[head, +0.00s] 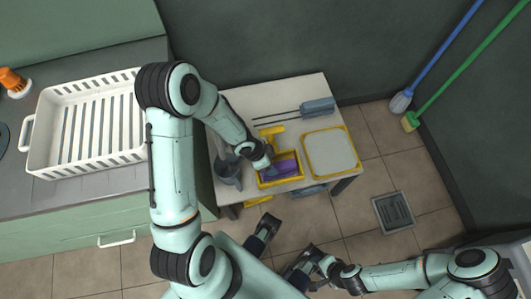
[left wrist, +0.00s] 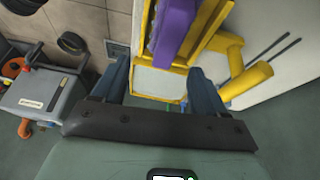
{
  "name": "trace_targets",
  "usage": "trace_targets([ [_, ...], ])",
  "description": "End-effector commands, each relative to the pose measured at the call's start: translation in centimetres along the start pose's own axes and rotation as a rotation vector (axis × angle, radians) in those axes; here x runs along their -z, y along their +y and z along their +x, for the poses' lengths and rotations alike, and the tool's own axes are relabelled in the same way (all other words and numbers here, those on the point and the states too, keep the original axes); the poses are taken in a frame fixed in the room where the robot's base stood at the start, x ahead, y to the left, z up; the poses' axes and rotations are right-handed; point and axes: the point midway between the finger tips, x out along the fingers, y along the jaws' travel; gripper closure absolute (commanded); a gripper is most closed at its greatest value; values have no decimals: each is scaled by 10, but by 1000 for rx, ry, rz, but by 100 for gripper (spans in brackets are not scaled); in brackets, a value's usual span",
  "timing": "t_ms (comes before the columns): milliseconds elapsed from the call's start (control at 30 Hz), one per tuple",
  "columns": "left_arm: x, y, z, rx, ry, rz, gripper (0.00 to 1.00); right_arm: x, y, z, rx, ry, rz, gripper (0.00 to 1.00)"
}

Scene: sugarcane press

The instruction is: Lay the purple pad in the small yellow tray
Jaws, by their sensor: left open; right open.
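The purple pad (head: 287,167) shows inside the outline of the small yellow tray (head: 299,178) on the low white table. My left gripper (head: 272,167) is at the tray's left part, beside the pad and partly covering it. In the left wrist view its fingers (left wrist: 160,88) are apart with nothing between them. I cannot tell whether the pad rests flat on the tray floor. My right gripper (head: 281,252) is open and empty in front of the table.
A yellow-framed pale board (head: 331,153) lies right of the tray. A grey bucket (head: 228,171) stands left of it. A grey-blue tool with two rods (head: 317,107) and a yellow T-shaped piece (head: 271,131) lie behind. A white slatted basket (head: 95,118) sits on the left counter.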

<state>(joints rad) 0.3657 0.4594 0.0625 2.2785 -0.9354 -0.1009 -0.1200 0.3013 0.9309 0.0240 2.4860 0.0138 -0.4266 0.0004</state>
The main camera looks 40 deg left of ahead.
Motion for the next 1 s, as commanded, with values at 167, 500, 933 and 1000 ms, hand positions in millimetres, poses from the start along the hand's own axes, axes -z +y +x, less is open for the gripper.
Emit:
trace_targets([
  [167, -29, 64, 41, -123, -46, -339, 28, 0, 1, 1, -1, -1, 1, 57],
  [500, -107, 161, 78, -118, -283, -958, 28, 0, 0, 1, 0, 1, 1, 57],
  [933, -123, 172, 79, -82, -331, -1046, 28, 0, 0, 0, 0, 1, 0, 57],
  [1000, -122, 172, 77, -83, -332, -1045, 28, 0, 0, -2, 0, 1, 0, 57],
])
